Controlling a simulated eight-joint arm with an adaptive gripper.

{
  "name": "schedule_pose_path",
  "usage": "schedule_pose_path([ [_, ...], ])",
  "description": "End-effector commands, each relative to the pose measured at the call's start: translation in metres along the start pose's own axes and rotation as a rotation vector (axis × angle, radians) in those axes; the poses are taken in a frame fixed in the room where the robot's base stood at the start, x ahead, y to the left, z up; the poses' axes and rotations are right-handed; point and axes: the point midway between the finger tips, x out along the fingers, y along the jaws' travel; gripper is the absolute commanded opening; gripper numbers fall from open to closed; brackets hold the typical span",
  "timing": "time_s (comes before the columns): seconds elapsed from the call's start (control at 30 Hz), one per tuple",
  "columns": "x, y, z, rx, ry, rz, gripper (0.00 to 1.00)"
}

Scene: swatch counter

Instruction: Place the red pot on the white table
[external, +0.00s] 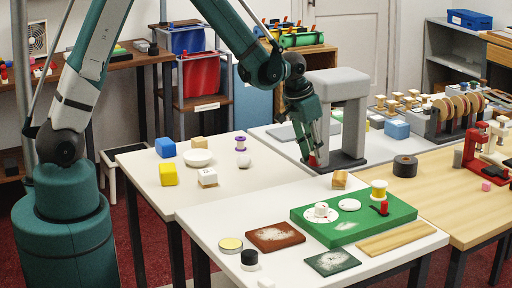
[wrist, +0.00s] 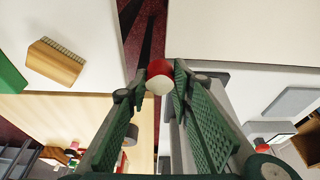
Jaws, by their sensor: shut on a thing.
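The red pot (wrist: 159,68) is between my fingertips in the wrist view, a small round thing with a red side and a pale whitish face. My gripper (external: 311,155) is shut on it. In the external view only a bit of the red pot (external: 312,162) shows at the fingertips, in front of the grey press. The wrist view shows a dark red floor gap behind the pot. A white table (external: 145,163) with blocks stands left of my gripper, and another pale white tabletop (external: 205,222) lies in front.
The grey press (external: 345,120) stands close behind my gripper.

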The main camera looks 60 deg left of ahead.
Motion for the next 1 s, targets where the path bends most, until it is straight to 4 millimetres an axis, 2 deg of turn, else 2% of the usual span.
schedule_pose_path([
  [0.17, -0.011, -0.022, 0.014, -0.031, 0.0, -0.01, 0.09],
  [0.37, -0.029, -0.06, 0.04, -0.085, 0.0, -0.027, 0.09],
  [0.7, -0.065, -0.124, 0.099, -0.191, 0.0, -0.06, 0.09],
  [1.0, -0.092, -0.17, 0.158, -0.285, 0.001, -0.09, 0.09],
])
